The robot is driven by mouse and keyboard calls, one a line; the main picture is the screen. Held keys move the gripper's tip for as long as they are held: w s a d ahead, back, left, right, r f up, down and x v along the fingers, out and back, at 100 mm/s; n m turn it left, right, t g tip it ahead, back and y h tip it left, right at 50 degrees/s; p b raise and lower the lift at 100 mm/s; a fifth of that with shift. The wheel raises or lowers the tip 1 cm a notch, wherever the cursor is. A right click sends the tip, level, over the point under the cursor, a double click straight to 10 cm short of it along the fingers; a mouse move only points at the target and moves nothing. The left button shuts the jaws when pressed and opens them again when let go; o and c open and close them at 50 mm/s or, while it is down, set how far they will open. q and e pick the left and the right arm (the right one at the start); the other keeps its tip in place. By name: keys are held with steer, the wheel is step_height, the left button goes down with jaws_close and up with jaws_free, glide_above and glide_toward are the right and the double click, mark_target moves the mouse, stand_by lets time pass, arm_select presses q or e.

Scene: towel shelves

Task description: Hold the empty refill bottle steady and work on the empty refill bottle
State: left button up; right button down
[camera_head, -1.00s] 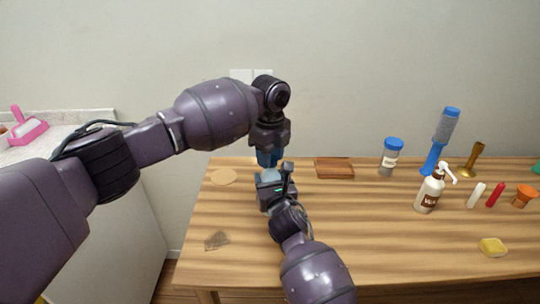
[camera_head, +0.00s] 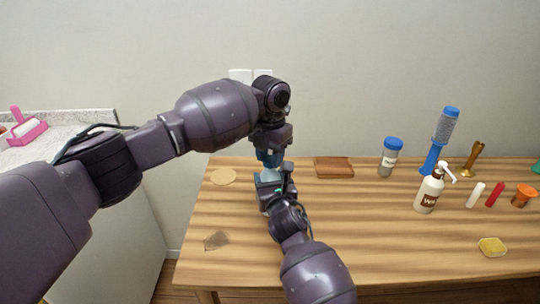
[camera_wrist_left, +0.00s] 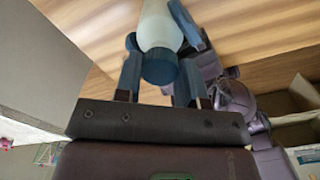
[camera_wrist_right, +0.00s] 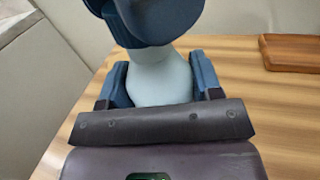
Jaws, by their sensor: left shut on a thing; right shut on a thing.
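The pale empty refill bottle (camera_head: 270,174) stands upright above the left part of the wooden table. My right gripper (camera_head: 272,183) is shut around its body from the front, and the right wrist view shows the pale body (camera_wrist_right: 160,80) between its blue fingers. My left gripper (camera_head: 270,158) comes from above and is shut at the bottle's top. In the left wrist view a dark blue cap (camera_wrist_left: 160,66) lies between its fingers, with the pale bottle beyond it. In the head view my grippers hide most of the bottle and the cap.
A wooden board (camera_head: 334,168) and a round tan disc (camera_head: 223,177) lie beside my grippers. To the right stand a blue-capped jar (camera_head: 390,158), a white pump bottle (camera_head: 430,192) and a blue brush-like thing (camera_head: 440,140). A yellow sponge (camera_head: 492,246) lies at the right front. The front middle is clear.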

arm_select(q)
steer(key=shift+m, duration=1)
steer(key=o, duration=0.9)
steer(key=shift+r, duration=0.1)
steer(key=shift+r, duration=2.15)
steer(key=shift+c, duration=0.4)
